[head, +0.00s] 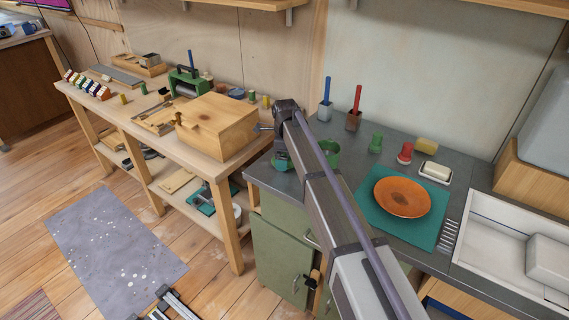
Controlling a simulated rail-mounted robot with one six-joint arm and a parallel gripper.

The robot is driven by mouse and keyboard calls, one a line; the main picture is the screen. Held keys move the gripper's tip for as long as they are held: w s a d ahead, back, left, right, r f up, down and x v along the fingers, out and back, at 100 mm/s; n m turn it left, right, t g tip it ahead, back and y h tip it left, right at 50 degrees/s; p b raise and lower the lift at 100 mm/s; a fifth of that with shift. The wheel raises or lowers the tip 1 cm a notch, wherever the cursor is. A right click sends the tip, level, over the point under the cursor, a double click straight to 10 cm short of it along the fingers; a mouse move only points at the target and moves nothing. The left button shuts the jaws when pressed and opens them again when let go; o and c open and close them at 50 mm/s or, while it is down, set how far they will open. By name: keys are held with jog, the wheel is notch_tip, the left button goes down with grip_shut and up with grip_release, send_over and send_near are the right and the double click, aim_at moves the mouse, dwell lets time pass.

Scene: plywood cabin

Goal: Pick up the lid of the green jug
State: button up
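A green round vessel (329,151), which may be the green jug, stands on the dark grey counter right beside my arm. My arm partly covers it, and I cannot make out a lid on it. A teal-green piece (281,161) shows on the counter just left of my arm; I cannot tell whether it belongs to the jug. My arm reaches from the lower right up to a dark joint above the counter's left end. My gripper's fingers cannot be made out there, and I see nothing held.
An orange plate (402,197) lies on a teal mat (382,222). Behind it are green (376,144) and red (405,153) shakers, a yellow sponge (427,145) and a white dish (435,172). A wooden box (217,127) stands on the left workbench. A sink (500,235) is at right.

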jog(key=c, duration=0.3)
jog(key=shift+c, duration=0.2)
